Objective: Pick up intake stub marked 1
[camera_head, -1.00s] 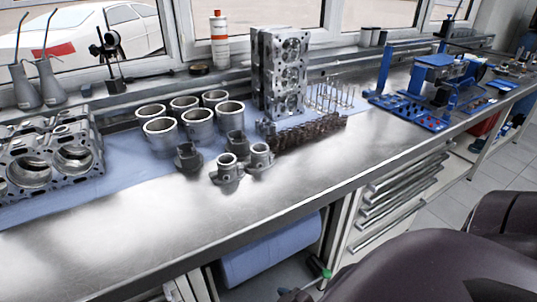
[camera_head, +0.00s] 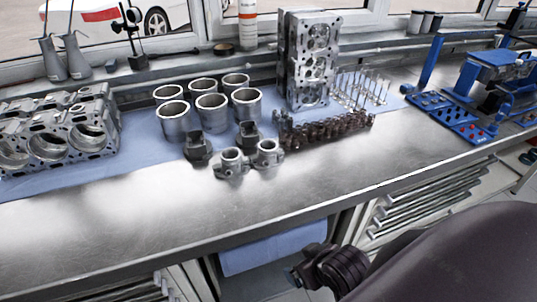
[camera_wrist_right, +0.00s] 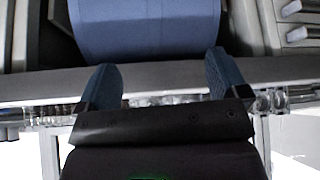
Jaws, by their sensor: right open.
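Several intake stubs stand on the bench in front of the cylinder sleeves. Two are lighter metal: the front stub (camera_head: 232,163) and the one to its right (camera_head: 267,153). Two darker ones stand behind, at left (camera_head: 198,150) and at right (camera_head: 248,137). No number is readable, so I cannot tell which is marked 1. My right gripper (camera_wrist_right: 160,82) is open and empty in the right wrist view, with its two blue fingers apart. In the head view my right wrist is low, in front of the bench and away from the stubs. My left gripper is not in view.
Cylinder sleeves (camera_head: 211,113), an engine block (camera_head: 62,135), a cylinder head (camera_head: 308,60) and a dark camshaft-like row (camera_head: 325,130) stand near the stubs. The bench front (camera_head: 150,225) is bare. A blue roll (camera_head: 268,250) hangs below the bench edge.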

